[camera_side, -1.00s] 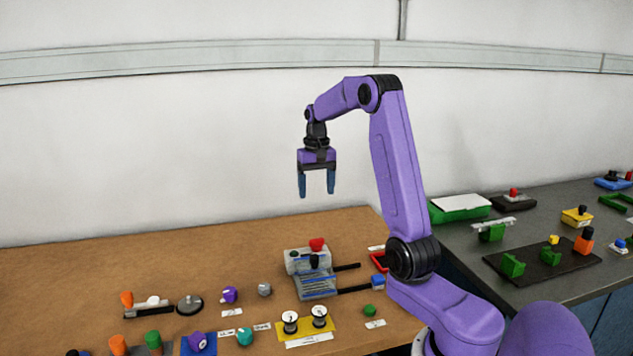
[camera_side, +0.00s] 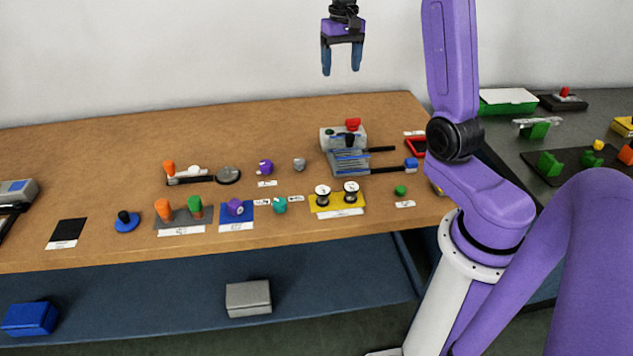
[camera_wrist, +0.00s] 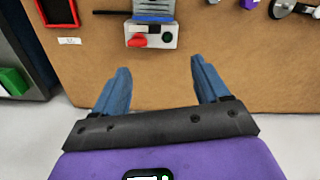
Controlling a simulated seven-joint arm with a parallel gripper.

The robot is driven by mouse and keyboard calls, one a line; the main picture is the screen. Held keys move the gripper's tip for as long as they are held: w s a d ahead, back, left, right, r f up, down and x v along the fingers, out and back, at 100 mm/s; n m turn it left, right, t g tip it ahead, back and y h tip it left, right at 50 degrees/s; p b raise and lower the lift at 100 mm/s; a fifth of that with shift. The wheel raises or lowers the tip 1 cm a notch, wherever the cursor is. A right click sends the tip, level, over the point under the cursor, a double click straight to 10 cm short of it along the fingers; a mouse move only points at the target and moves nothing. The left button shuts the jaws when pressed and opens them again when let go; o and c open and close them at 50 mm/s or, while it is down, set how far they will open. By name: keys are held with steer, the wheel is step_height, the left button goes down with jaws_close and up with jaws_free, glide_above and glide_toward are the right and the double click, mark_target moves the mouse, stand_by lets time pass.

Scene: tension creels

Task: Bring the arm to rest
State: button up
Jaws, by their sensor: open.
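My gripper (camera_side: 341,58) hangs in the air above the back of the wooden table (camera_side: 90,145), fingers pointing down. Its two blue fingers are apart with nothing between them. In the wrist view my gripper (camera_wrist: 160,88) is also open and empty, with bare table beyond the fingertips. The grey machine with a red knob (camera_side: 345,139) stands below it on the table, clearly apart from the fingers. That machine also shows at the top of the wrist view (camera_wrist: 165,37).
A yellow base with two spools (camera_side: 337,203), a purple piece on a blue mat (camera_side: 236,209), and orange and green pegs (camera_side: 180,212) stand along the front. A grey side bench (camera_side: 510,130) holds a green box (camera_side: 507,101). The air around my gripper is clear.

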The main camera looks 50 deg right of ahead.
steer(key=s+a+f+n, duration=0.1)
steer(key=s+a+n, duration=0.35)
steer(key=a, duration=0.65)
steer(key=s+a+n, duration=0.3)
steer(key=a+n, duration=0.2)
steer(key=a, duration=0.5)
steer(key=s+a+f+n, duration=0.2)
steer(key=s+a+n, duration=0.1)
steer(key=s, duration=0.7)
steer(key=s+a+f+n, duration=0.2)
steer(key=s+n, duration=0.4)
steer(key=s, duration=0.5)
steer(key=shift+s+a, duration=0.15)
steer(key=shift+a, duration=0.35)
